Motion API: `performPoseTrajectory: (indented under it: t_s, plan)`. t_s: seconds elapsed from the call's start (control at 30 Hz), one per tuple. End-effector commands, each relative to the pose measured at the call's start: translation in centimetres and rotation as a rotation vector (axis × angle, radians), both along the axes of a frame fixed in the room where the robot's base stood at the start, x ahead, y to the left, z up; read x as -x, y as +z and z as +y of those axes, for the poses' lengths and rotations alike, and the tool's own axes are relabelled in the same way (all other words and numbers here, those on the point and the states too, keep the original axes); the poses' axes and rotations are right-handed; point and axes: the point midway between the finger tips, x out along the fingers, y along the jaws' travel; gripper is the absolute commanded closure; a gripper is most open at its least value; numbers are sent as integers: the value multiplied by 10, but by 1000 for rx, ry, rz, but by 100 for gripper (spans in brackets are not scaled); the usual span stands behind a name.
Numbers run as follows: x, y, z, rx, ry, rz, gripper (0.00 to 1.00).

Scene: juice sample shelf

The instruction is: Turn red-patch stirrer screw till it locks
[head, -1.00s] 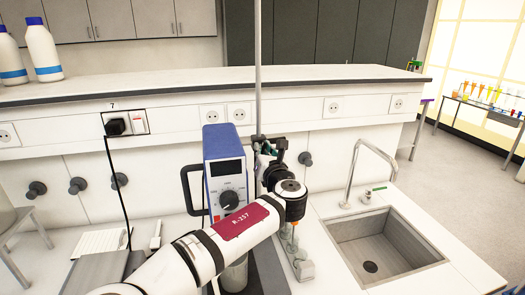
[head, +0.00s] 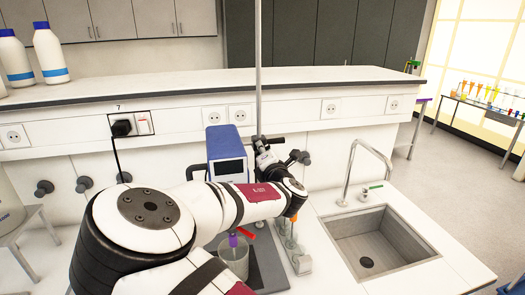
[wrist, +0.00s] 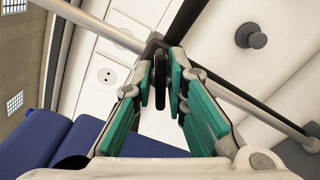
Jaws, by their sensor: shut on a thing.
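The stirrer (head: 226,143) is a blue-topped box beside a tall metal stand rod (head: 258,70). My arm hides most of its front, and I see no red patch on it. My gripper (head: 262,150) is at the rod, just right of the stirrer. In the wrist view, my gripper's teal-padded fingers (wrist: 162,68) are shut on a thin black screw head (wrist: 160,82), seen edge-on between the tips. The screw sits by a dark clamp joint (wrist: 156,41) where rods cross. The stirrer's blue housing (wrist: 40,145) fills the lower left.
Below my arm a beaker (head: 236,262) holds a purple-topped item, with a red stick (head: 248,232) beside it. A sink (head: 375,245) with a tap lies to the right. Dark wall knobs (head: 84,184) stick out behind.

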Motion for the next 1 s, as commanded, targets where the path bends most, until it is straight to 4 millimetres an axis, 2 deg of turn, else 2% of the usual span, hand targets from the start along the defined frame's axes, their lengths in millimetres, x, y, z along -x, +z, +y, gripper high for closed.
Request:
performPoseTrajectory:
  t_s: [0.2,0.5,1.0]
  plan:
    - [0,0,-1,-192,-1,55,100]
    - [0,0,0,-391,0,113,100]
    - [0,-1,0,-508,-1,148,100]
